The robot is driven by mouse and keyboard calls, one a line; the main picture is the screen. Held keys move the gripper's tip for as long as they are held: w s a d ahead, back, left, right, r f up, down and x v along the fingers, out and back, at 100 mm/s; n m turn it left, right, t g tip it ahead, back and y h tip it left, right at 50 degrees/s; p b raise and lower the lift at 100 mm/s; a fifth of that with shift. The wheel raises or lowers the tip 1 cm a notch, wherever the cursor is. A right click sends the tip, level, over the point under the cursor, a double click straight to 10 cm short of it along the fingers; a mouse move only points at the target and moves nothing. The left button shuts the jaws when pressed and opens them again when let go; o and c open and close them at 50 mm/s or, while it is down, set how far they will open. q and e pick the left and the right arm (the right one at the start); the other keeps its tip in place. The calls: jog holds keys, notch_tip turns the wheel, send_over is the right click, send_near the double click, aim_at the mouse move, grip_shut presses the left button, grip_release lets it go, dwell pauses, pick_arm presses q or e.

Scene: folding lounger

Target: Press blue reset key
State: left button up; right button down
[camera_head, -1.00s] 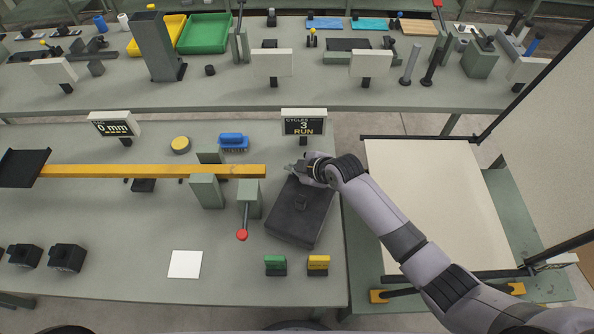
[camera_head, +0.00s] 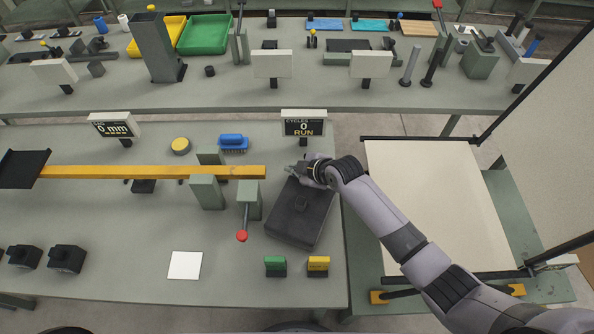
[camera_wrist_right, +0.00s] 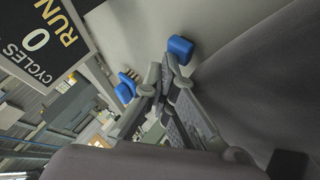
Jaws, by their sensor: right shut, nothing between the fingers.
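The blue reset key (camera_wrist_right: 180,48) is a short rounded blue block on the grey bench in the right wrist view. The fingertips of my right gripper (camera_wrist_right: 157,82) appear right beside it; I cannot tell whether they touch. In the head view my right gripper (camera_head: 292,169) is low in front of the counter display, and the key is hidden. The gripper is shut and empty. The counter display (camera_head: 304,128) reads CYCLES 0 RUN, and the same display (camera_wrist_right: 40,42) shows 0 in the wrist view. My left gripper is not in view.
A dark box (camera_head: 300,215) lies below my right gripper. A yellow bar (camera_head: 130,171) ends just left of it, by a red-knobbed lever (camera_head: 242,235). A blue brush (camera_head: 233,142) lies behind the bar. A second display (camera_head: 115,127) reads 0 mm.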

jog(key=shift+s+r+p, duration=0.1)
jog(key=shift+s+p, duration=0.25)
jog(key=shift+p, duration=0.1)
jog(key=shift+r, duration=0.35)
jog(key=shift+w, duration=0.1)
jog(key=shift+r, duration=0.1)
jog(key=shift+w+r+p, duration=0.1)
jog(key=shift+r+p, duration=0.1)
jog(key=shift+p, duration=0.1)
notch_tip(320, 180, up, 5)
jog(key=p, duration=0.4)
jog(key=shift+f, duration=0.1)
jog(key=shift+f, duration=0.1)
